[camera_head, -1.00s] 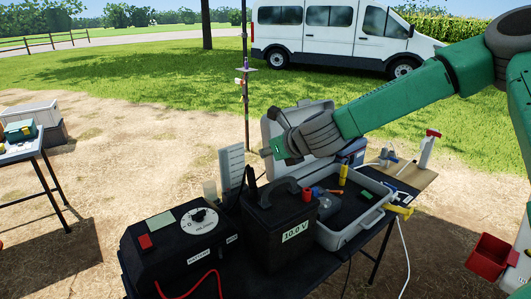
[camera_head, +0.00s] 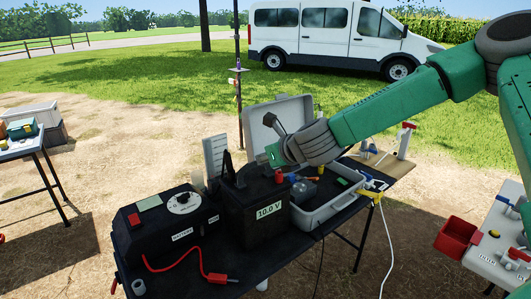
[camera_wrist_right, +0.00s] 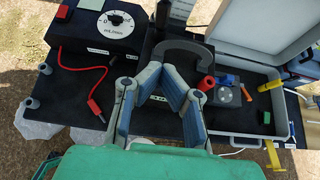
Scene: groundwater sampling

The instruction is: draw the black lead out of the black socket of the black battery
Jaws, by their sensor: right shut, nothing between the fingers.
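The black battery (camera_head: 268,213) with a "10.0 V" label stands upright on the dark table. It also shows beneath my right gripper in the right wrist view (camera_wrist_right: 150,122). A red socket (camera_wrist_right: 207,83) sits on its top beside the curved black handle (camera_wrist_right: 187,48). My right gripper (camera_wrist_right: 160,75) is shut and empty above the battery; in the head view my right gripper (camera_head: 268,158) hangs over the battery's top. I cannot make out the black socket or the black lead's plug; the gripper may cover them. My left gripper is not in view.
A black pump controller (camera_head: 165,222) with a dial stands left of the battery. A red lead (camera_head: 185,268) lies on the table front, its plug loose. An open grey case (camera_head: 325,212) with tools stands right. A red bin (camera_head: 457,238) is farther right.

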